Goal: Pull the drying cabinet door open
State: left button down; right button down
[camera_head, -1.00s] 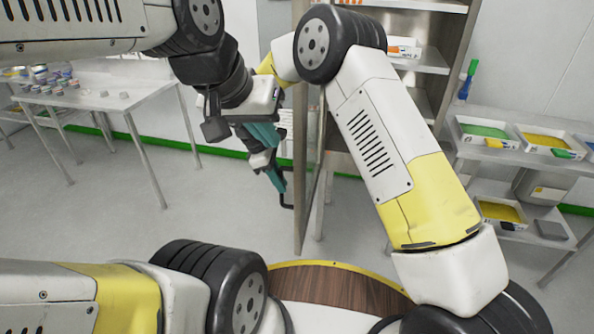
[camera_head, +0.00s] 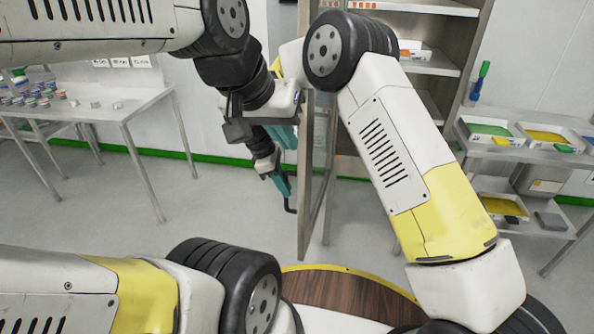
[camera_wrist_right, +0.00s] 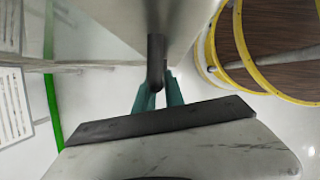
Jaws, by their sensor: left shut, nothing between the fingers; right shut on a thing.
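The drying cabinet door (camera_head: 305,215) stands swung out from the cabinet (camera_head: 463,60), seen nearly edge-on in the head view, and shelves show behind it. Its dark handle (camera_head: 290,208) is on the door's left side. My right gripper (camera_head: 284,187) is shut on the handle; in the right wrist view the black handle bar (camera_wrist_right: 156,62) runs between the teal fingers (camera_wrist_right: 159,93). My left gripper (camera_head: 284,136) is higher, shut and empty, close to the door's left side. It overlaps part of my right arm, so any contact with the door cannot be told.
A table (camera_head: 125,108) with small jars stands at the left. At the right, a rack (camera_head: 470,143) holds trays of green and yellow material. My right arm crosses in front of the cabinet opening. The grey floor (camera_head: 230,215) left of the door is clear.

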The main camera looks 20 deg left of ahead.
jog(key=c, duration=1.4)
grip_release()
jog(key=shift+w+d+r, duration=0.1)
jog(key=shift+w, duration=0.25)
jog(key=shift+c, duration=0.2)
jog(key=shift+s, duration=0.1)
jog(key=shift+s, duration=0.1)
jog(key=v, duration=0.7)
jog(key=shift+r, duration=0.3)
jog(key=shift+a, duration=0.25)
